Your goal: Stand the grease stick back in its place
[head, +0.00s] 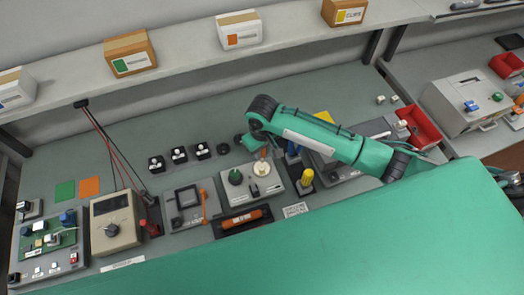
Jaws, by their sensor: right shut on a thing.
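My right gripper (258,150) is above the middle of the bench, just behind a light grey unit (250,183) with a green knob and a cream round part. It is small in the picture and partly hidden by my own green arm. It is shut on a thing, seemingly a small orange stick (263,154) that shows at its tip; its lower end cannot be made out. I cannot tell for sure which thing is the grease stick or which place is its own. A thicker orange tool (242,217) lies in a black tray (222,232). My left gripper is not in view.
Right of the grey unit stand a yellow-topped piece (305,178) and blue parts (293,160), close to my forearm. A beige meter (115,224) and a circuit board (48,241) are at left. A red bin (421,127) is at right.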

